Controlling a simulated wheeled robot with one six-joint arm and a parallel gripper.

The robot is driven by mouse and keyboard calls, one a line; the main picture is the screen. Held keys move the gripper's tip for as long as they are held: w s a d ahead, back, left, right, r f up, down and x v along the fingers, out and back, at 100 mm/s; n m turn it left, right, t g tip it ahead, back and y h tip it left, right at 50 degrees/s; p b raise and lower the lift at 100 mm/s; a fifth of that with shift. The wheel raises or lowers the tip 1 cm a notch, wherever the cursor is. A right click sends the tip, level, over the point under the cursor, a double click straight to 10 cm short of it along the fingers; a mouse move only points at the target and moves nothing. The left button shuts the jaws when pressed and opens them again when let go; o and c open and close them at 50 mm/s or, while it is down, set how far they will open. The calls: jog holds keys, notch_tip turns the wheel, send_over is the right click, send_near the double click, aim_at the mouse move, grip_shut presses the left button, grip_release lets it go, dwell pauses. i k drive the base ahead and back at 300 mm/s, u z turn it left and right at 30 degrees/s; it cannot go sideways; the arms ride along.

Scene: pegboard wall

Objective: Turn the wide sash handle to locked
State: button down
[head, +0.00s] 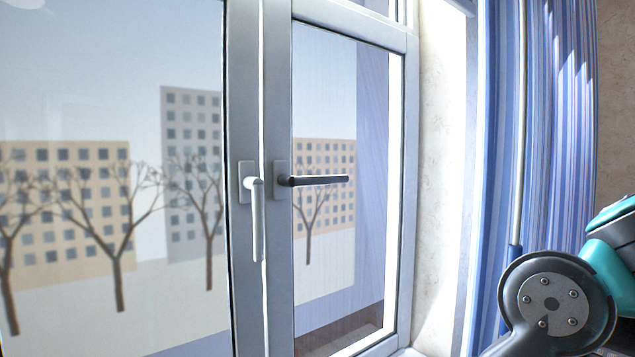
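The window has a wide sash (240,290) on the left and a narrower sash (279,80) on the right. On the wide sash's right stile is a white handle (258,220); its lever points straight down from its base plate. On the narrow sash's left stile is a dark handle (320,180); its lever lies level and points right. Both sashes look closed in the frame. My gripper is not in view; only part of my arm shows at the lower right, apart from both handles.
A blue striped curtain (560,130) hangs at the right, beside the pale window reveal (440,180). Buildings and bare trees show behind the glass. The space in front of both handles looks clear.

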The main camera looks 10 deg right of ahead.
aim_at(284, 181)
jog(key=u, duration=0.2)
jog(key=k, duration=0.65)
jog(key=u, duration=0.65)
jog(key=k, duration=0.55)
jog(key=z, duration=0.65)
jog(key=i, duration=1.55)
jog(key=u, duration=0.65)
